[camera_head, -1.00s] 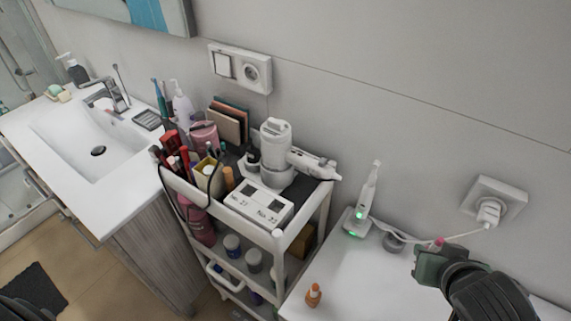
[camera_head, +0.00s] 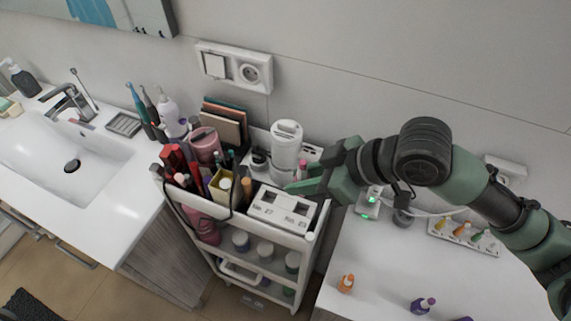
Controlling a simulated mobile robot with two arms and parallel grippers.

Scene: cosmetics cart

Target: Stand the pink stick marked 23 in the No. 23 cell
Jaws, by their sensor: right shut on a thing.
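The white two-cell holder (camera_head: 283,214) stands on the cart's top tier, with a dark opening above each label. Its left label reads No. 27 and its right label appears to read No. 23. My right gripper (camera_head: 304,183) comes in from the right, just behind and above the holder's right end. It is shut on the pink stick (camera_head: 302,168), whose pink top shows above the fingers. The stick's lower part and its marking are hidden. Both cells look empty. My left gripper is not in view.
A white hair dryer (camera_head: 286,145) stands right behind the gripper. Red tubes (camera_head: 176,160), a yellow box (camera_head: 221,187) and an orange tube (camera_head: 246,188) crowd the cart's left. The white counter (camera_head: 380,265) holds a small orange bottle (camera_head: 346,283) and a tray of colored sticks (camera_head: 465,236).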

